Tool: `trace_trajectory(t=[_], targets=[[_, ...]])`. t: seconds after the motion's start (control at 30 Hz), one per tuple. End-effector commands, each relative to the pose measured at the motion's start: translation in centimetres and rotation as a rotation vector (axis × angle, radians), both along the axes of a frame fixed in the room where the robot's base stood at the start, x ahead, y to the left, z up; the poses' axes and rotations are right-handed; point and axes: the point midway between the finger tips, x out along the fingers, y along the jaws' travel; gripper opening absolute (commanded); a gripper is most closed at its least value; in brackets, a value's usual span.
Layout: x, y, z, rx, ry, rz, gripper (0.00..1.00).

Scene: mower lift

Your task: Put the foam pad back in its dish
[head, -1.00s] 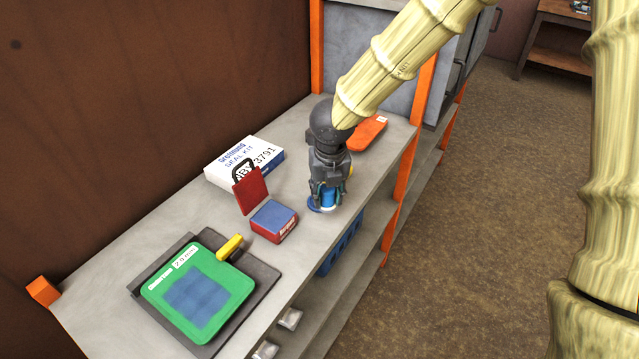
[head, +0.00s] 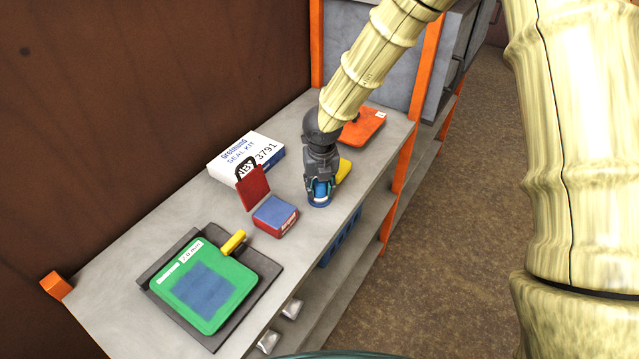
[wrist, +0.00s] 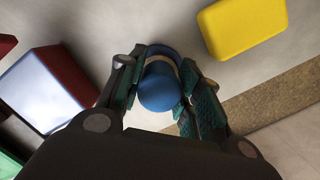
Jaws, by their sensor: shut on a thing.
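My gripper (head: 320,191) is shut on the foam pad, a round piece with a blue top (wrist: 159,88) and a pale band below. It is upright, low over the shelf top. The blue round dish (head: 320,203) shows right under the pad in the head view. Part of its blue rim (wrist: 165,50) shows beyond the pad in the wrist view. The pad and fingers hide the dish's inside, so I cannot tell whether the pad touches its bottom.
A yellow block (head: 343,170) lies close beside my gripper. A blue-topped red box (head: 275,216) and an upright red plate (head: 253,188) stand to the left. A white seal-kit box (head: 246,158), an orange tray (head: 362,130) and a green-topped case (head: 205,290) share the shelf.

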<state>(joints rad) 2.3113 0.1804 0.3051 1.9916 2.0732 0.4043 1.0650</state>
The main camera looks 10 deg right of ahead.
Motion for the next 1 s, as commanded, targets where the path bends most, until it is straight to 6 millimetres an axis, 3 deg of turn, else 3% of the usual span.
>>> trace_trajectory(t=[0.3,0.33,0.43,0.77,1.0], targets=[[0.0,0.0,-0.4,0.0,0.0,-0.001,0.12],[0.0,0.0,-0.3,0.0,0.0,-0.001,0.4],[0.0,0.0,-0.2,0.0,0.0,-0.001,0.56],[0.0,0.0,-0.1,0.0,0.0,0.0,0.56],[-0.2,-0.1,1.8,0.001,-0.002,-0.002,0.56]])
